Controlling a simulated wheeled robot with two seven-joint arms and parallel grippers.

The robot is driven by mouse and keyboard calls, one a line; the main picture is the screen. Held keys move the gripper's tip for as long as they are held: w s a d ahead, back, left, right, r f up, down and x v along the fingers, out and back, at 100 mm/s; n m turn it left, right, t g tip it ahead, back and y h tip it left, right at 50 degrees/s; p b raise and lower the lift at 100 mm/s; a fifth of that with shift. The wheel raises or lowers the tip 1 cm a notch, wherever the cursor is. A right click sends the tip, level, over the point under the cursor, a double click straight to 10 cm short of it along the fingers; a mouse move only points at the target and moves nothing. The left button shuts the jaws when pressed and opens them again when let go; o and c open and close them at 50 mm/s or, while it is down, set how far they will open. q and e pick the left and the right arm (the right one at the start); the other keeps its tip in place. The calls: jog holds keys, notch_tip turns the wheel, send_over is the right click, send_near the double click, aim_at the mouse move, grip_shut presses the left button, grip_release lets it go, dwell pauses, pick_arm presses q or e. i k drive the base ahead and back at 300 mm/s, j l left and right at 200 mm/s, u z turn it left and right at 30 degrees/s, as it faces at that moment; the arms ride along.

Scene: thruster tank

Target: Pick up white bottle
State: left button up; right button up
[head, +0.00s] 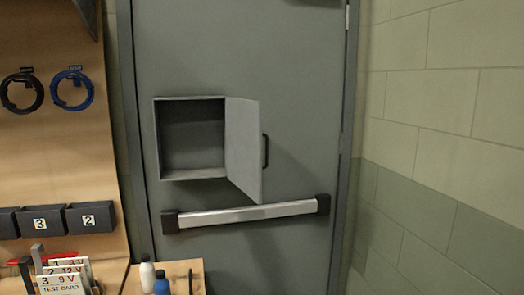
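A white bottle (147,275) with a dark cap stands upright on a small wooden surface at the bottom of the head view. Neither of my grippers is in view.
The wooden surface (179,272) also holds a thin dark upright item (190,282). Test cards (65,277) stand at the lower left. Behind is a grey door (290,60) with an open box (190,140) and a push bar (245,214).

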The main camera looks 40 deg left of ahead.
aim_at(146, 270)
jog(key=u, duration=2.3)
jog(key=i+l+z, duration=0.1)
jog(key=i+z, duration=0.2)
jog(key=z, duration=0.15)
jog(key=i+z, duration=0.3)
jog(key=z, duration=0.15)
jog(key=i+j+z, duration=0.2)
jog(key=z, duration=0.25)
jog(key=i+l+z, duration=0.1)
jog(key=i+z, duration=0.15)
jog(key=z, duration=0.15)
jog(key=i+z, duration=0.25)
jog(key=z, duration=0.15)
jog(key=i+z, duration=0.55)
jog(key=z, duration=0.2)
jog(key=i+z, duration=0.3)
jog(key=i, duration=0.15)
jog(key=i+z, duration=0.3)
jog(key=i, duration=0.2)
jog(key=u, duration=1.2)
